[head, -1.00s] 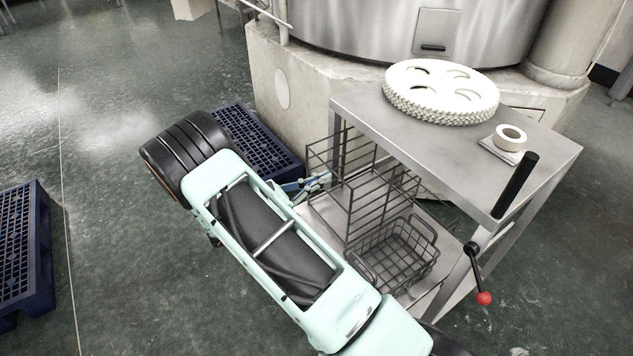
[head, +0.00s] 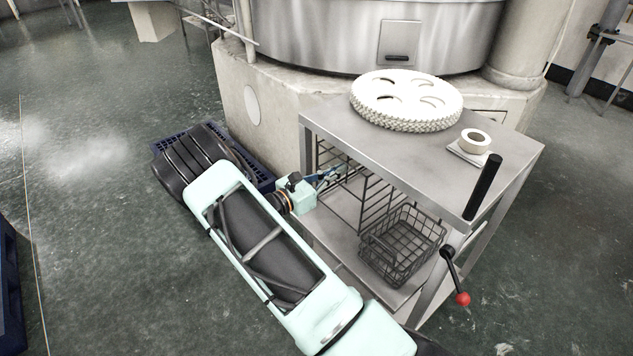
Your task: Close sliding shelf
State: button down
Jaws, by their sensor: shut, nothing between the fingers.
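A metal cart (head: 515,150) stands in the middle right of the head view, with a dark wire sliding shelf (head: 372,205) under its top. The shelf's visible left edge lies just inside the cart's left leg, and part of it is hidden behind the cart top. My gripper (head: 330,176) reaches in beside that leg, at the left end of the shelf. Its fingers are shut with nothing between them. They are small in the picture, and I cannot tell whether they touch the wires.
A wire basket (head: 402,247) sits on the cart's lower deck (head: 335,240). A white gear-like disc (head: 405,98) and a ring on a plate (head: 475,141) lie on top. A red-knobbed lever (head: 462,298) juts out in front. A blue pallet (head: 262,178) lies behind my arm.

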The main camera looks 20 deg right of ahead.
jog(key=x, duration=0.9)
jog(key=shift+b, duration=0.3)
jog(key=shift+w+d+r, duration=0.1)
jog(key=shift+d, duration=0.05)
